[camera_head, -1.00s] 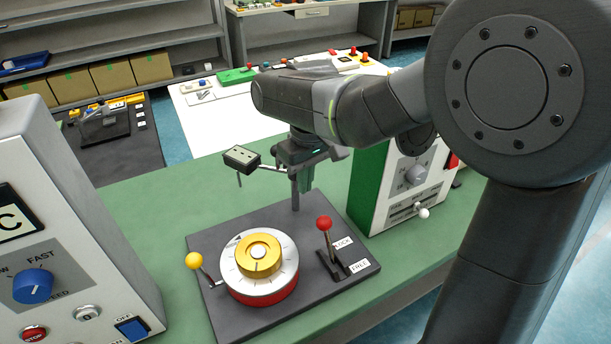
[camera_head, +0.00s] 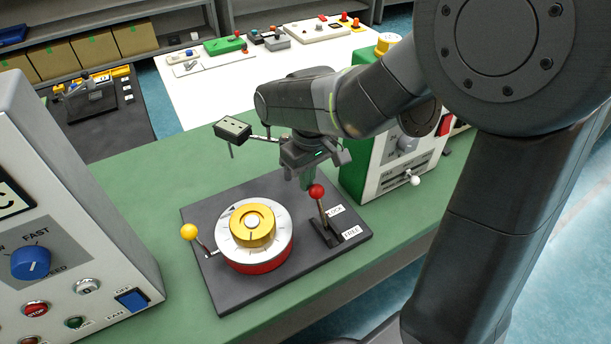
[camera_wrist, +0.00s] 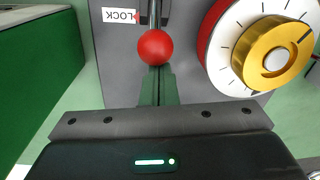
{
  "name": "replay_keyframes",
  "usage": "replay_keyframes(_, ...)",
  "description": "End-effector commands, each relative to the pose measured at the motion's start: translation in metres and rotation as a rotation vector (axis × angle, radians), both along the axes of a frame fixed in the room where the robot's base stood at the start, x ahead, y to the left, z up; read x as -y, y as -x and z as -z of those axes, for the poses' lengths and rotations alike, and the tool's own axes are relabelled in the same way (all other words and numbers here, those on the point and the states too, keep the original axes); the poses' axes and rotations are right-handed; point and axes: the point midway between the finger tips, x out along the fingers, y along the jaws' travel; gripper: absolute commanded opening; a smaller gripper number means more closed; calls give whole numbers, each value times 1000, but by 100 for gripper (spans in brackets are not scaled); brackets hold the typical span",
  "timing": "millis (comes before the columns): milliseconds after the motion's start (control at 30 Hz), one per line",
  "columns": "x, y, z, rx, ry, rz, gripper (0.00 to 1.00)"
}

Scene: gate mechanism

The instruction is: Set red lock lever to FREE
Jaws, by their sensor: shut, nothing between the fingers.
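The red lock lever (camera_head: 316,191) has a red ball on a thin stem. It rises from a dark slotted base on the grey plate (camera_head: 237,295) and leans toward the LOCK label (camera_head: 335,210). The FREE label (camera_head: 351,232) is at the slot's near end. My gripper (camera_head: 306,184) is shut and empty, pointing down just behind the red ball on the LOCK side. In the wrist view the ball (camera_wrist: 155,47) lies right past the shut fingertips (camera_wrist: 156,78) and hides part of the stem. I cannot tell whether they touch.
A dial with a gold centre (camera_head: 252,224) and a yellow-ball lever (camera_head: 189,232) share the plate. A green and white box (camera_head: 385,178) stands close at the right. A control panel (camera_head: 75,235) stands at the left.

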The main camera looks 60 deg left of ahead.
Motion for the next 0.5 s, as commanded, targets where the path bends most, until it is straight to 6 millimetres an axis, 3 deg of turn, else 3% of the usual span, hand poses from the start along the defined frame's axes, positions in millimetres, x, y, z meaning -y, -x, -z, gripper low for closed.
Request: replay_keyframes(500,6,0,-4,5,-65,0,0)
